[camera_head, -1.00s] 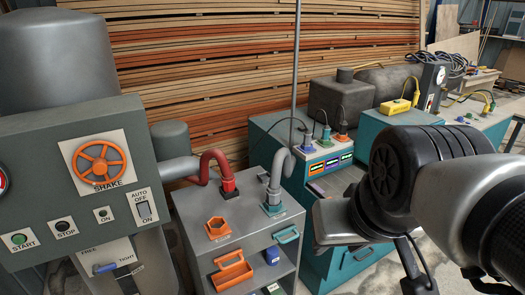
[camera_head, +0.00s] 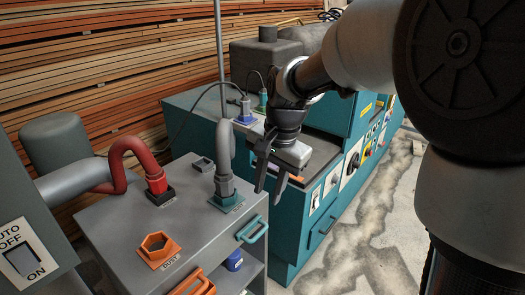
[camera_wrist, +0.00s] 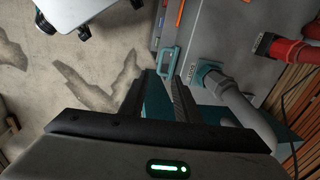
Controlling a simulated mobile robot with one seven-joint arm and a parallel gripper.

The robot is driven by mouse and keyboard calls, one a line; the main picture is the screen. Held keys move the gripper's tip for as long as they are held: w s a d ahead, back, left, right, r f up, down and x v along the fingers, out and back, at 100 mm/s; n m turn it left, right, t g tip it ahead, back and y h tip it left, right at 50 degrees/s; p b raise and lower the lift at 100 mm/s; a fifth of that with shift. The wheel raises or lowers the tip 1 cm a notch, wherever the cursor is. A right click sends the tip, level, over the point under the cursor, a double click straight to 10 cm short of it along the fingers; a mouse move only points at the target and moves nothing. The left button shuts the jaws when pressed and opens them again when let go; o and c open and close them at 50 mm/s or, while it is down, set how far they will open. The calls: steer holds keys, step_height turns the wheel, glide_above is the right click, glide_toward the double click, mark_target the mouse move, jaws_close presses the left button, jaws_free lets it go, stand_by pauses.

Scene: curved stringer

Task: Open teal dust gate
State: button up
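The teal gate handle (camera_head: 252,230) is a small loop on the upper front edge of the grey cabinet (camera_head: 180,215), beside the teal port with the grey pipe (camera_head: 225,196). In the wrist view the teal handle (camera_wrist: 168,60) shows beyond the fingers, near the teal port (camera_wrist: 207,70). Whether the gate has moved from its closed place cannot be told. My gripper (camera_head: 270,190) points down, above and a little right of the handle, apart from it. Its fingers are spread with nothing between them.
A red hose (camera_head: 128,158) and an orange open port (camera_head: 157,246) are on the cabinet top. An orange handle (camera_head: 193,284) is on its front. A teal machine (camera_head: 300,222) stands close behind and right of my gripper. The concrete floor (camera_head: 365,240) at right is clear.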

mark_target(257, 236)
steer(key=shift+m, duration=0.3)
steer(key=w+a+f+b, duration=0.1)
steer(key=f, duration=0.5)
steer(key=w+f+b, duration=0.1)
steer(key=f+b, duration=0.1)
steer(key=f, duration=0.4)
steer(key=w+a+f+b, duration=0.1)
steer(key=f, duration=0.5)
steer(key=shift+a+f, duration=0.25)
steer(key=shift+a, duration=0.1)
jaws_close()
